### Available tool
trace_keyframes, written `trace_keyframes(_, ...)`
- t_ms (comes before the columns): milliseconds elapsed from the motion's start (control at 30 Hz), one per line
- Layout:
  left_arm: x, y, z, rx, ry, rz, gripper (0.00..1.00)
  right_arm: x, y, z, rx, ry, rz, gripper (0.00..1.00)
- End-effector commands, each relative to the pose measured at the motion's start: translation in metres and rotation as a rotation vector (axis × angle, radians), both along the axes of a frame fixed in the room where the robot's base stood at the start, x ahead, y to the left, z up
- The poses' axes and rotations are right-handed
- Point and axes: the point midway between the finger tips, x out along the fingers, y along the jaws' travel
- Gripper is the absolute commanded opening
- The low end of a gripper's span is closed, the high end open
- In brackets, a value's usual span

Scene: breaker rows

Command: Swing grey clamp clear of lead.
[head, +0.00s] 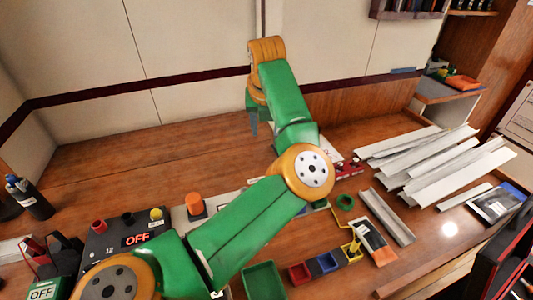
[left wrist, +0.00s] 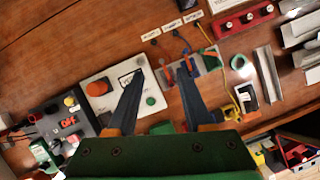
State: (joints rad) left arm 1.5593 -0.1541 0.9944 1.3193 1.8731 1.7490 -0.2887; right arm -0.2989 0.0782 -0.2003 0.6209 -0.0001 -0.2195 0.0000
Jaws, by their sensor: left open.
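My left gripper (head: 254,128) hangs above the back of the wooden table, fingers pointing down. The grey clamp cannot be made out; the right finger covers part of this area. In the head view my arm hides most of it. My right gripper is out of view.
A white panel with an orange button (head: 195,203) and a dark box reading OFF (head: 127,236) stand at the left. A green bin (head: 264,281), small coloured bins (head: 327,262) and grey channels (head: 440,160) lie around. The table's back left is clear.

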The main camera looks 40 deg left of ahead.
Motion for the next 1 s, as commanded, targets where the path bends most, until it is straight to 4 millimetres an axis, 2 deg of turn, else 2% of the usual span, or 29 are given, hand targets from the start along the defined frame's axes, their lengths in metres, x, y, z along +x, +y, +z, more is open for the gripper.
trace_keyframes(33,0.000,0.000,-0.017,0.000,0.000,0.000,0.51,0.000,0.000,-0.017,0.001,0.000,0.000,0.00)
trace_keyframes(267,0.000,0.000,-0.066,0.001,0.000,0.000,0.51,0.000,0.000,-0.066,0.001,0.001,-0.001,0.00)
trace_keyframes(500,-0.001,0.000,-0.139,0.002,0.000,0.002,0.51,-0.002,-0.001,-0.139,-0.001,0.003,0.000,0.00)
trace_keyframes(667,-0.001,0.000,-0.182,0.002,0.000,0.002,0.51,-0.002,-0.002,-0.183,-0.002,0.003,0.000,0.00)
trace_keyframes(767,-0.001,0.000,-0.194,0.002,0.000,0.002,0.51,-0.002,-0.002,-0.193,-0.002,0.003,0.000,0.00)
trace_keyframes(867,0.001,0.003,-0.200,0.002,0.003,0.002,0.51,-0.002,-0.002,-0.189,-0.003,0.003,0.000,0.00)
trace_keyframes(1000,0.009,0.010,-0.224,0.002,0.006,0.001,0.51,-0.002,-0.003,-0.184,-0.004,0.003,0.001,0.00)
